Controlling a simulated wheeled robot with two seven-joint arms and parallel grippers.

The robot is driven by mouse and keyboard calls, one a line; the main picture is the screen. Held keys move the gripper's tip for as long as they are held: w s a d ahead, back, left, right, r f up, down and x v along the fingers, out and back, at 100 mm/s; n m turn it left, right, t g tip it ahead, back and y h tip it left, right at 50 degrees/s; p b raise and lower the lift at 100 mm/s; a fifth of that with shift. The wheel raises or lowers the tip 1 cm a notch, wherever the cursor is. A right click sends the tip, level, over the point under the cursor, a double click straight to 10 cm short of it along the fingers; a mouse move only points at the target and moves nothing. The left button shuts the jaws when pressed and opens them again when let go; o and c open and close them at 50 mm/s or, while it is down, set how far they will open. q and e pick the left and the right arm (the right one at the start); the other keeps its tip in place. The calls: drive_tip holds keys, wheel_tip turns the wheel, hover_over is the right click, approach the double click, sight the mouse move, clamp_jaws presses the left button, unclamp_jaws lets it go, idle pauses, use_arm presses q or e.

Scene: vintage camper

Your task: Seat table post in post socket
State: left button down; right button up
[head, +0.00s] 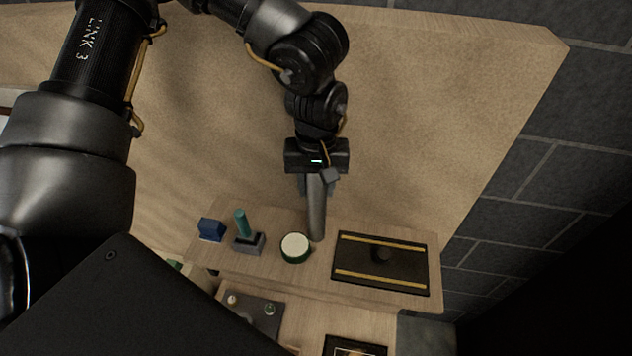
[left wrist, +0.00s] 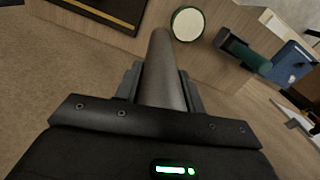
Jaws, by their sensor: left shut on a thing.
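A grey cylindrical table post (head: 317,215) is held in my left gripper (head: 316,186). The gripper is shut around it, and the post points down and away from the jaws. In the left wrist view the post (left wrist: 160,65) sticks out between the fingers (left wrist: 162,88). The post's lower end is left of this panel, apart from the socket. The socket is not visible in the left wrist view. My right gripper is not in view.
A round cream-topped green container (head: 295,246) stands close to the post's lower end. Left of it are a teal cylinder in a grey holder (head: 243,225) and a blue block (head: 211,229). They share a wooden surface (head: 325,275). A grey brick wall (head: 560,150) is at right.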

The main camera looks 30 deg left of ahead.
use_arm(q)
drive_tip(key=shift+f, duration=0.15)
drive_tip(key=c, duration=0.9)
unclamp_jaws()
drive_tip(key=shift+o, duration=0.2)
drive_tip(key=shift+r, duration=0.7)
wheel_tip(320, 180, up, 11)
drive_tip(key=shift+b, duration=1.05)
